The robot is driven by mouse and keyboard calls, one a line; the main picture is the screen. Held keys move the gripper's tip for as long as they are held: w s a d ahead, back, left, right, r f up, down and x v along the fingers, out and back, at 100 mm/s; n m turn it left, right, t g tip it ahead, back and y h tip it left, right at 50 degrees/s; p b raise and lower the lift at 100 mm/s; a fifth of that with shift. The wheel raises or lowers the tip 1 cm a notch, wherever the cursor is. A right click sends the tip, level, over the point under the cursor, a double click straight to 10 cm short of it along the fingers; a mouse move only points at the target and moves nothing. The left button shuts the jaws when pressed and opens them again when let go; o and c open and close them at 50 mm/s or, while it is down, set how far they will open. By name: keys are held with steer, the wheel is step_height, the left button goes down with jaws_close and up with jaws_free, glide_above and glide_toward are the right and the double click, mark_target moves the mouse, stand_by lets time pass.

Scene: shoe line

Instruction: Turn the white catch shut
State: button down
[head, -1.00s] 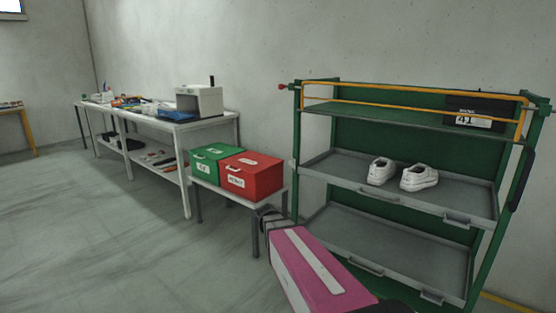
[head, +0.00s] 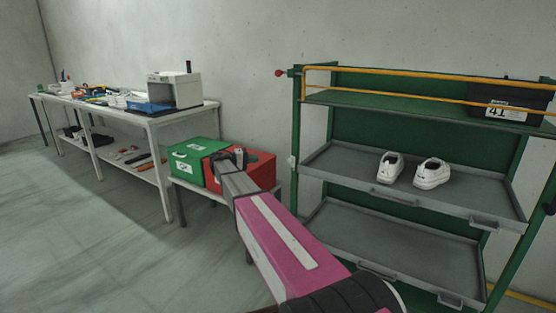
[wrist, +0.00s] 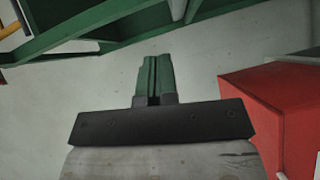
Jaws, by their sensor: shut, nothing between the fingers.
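A small white piece (head: 292,161), which looks like the catch, sits on the left post of the green rack (head: 298,120) in the head view. It is too small to tell which way it is turned. I cannot make it out in the wrist view. My gripper (head: 240,153) is in front of the red box, to the left of the rack post and apart from the white piece. In the wrist view my gripper (wrist: 154,62) has its fingers together with nothing between them, below the green rack beams (wrist: 95,30).
A red box (head: 262,170) and a green box (head: 190,160) stand on a low table left of the rack. White shoes (head: 432,174) sit on a rack tray (head: 340,170). A black bin (head: 510,98) is on top. A cluttered white bench (head: 190,115) stands further left.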

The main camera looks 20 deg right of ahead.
steer(key=s+d+f, duration=0.1)
steer(key=s+d, duration=0.1)
steer(key=d, duration=1.1)
steer(key=shift+s+f, duration=0.25)
steer(key=shift+f, duration=0.05)
